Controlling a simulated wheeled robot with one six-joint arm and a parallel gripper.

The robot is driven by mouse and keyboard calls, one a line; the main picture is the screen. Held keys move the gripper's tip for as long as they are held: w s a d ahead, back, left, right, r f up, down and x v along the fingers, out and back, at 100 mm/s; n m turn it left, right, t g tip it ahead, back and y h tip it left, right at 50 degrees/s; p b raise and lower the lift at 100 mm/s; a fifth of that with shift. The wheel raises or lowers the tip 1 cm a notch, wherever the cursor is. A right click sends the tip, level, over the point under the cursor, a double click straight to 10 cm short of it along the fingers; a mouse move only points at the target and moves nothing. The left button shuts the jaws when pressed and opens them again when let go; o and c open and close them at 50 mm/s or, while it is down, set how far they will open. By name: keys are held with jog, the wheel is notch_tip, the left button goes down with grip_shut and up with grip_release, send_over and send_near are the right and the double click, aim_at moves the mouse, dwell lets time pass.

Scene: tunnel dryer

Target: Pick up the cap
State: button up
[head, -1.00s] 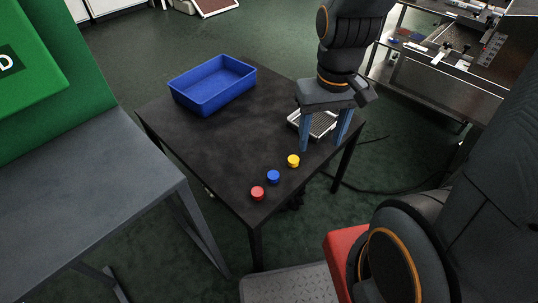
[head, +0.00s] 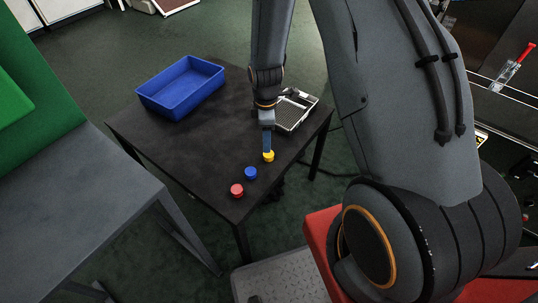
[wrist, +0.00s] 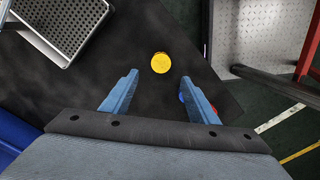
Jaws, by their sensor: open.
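Three round caps stand in a row on the black table (head: 165,150): a yellow cap (head: 269,157), a blue cap (head: 251,173) and a red cap (head: 237,190). My gripper (head: 267,152) points down at the yellow cap, with a finger in front of part of it. In the wrist view my gripper (wrist: 159,77) is open and empty. The yellow cap (wrist: 161,63) shows whole there, just beyond and between the fingertips. The right finger hides most of the blue and red caps. I cannot tell the exact height of the fingertips above the table.
A metal tray with a perforated bottom (head: 311,103) lies close behind my gripper, at the table's right side. A blue bin (head: 150,103) stands at the far left of the table. The middle of the table is clear. A grey bench (head: 75,190) stands left.

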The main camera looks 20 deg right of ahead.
aim_at(269, 156)
jog(key=shift+d+f+p, duration=0.2)
jog(key=shift+f+p, duration=0.3)
jog(key=shift+f, duration=1.45)
jog(key=shift+d+f+p, duration=0.15)
jog(key=shift+f+p, duration=0.3)
jog(key=shift+f, duration=1.5)
jog(key=c, duration=1.1)
